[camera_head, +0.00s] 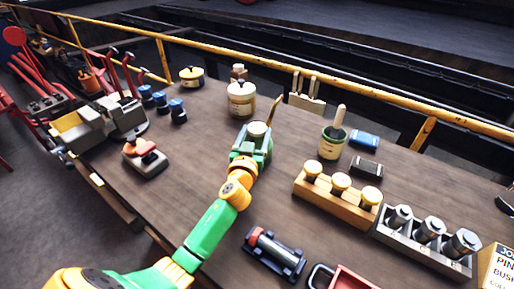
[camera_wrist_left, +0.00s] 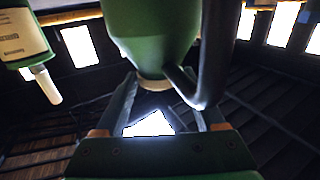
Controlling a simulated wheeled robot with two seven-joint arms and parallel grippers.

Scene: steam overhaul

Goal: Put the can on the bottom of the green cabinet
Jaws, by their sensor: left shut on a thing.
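My left gripper (camera_head: 252,150) is shut on a green can with a cream top (camera_head: 258,129) and a thin copper-coloured spout, near the middle of the wooden table in the head view. The can (camera_wrist_left: 150,35) fills the upper middle of the left wrist view, with a dark curved part on its right side. The fingers of my left gripper (camera_wrist_left: 158,105) stand on both sides of its narrow end. I cannot tell whether the can touches the table. No green cabinet shows in either view. My right gripper is not in view.
A cream jar (camera_head: 241,103) stands just behind the can. A pot with a brush (camera_head: 332,142) is to its right, and a wooden rack with knobs (camera_head: 335,195) is nearer. A grey-orange tool (camera_head: 145,160) lies left. A yellow rail (camera_head: 330,85) runs behind the table.

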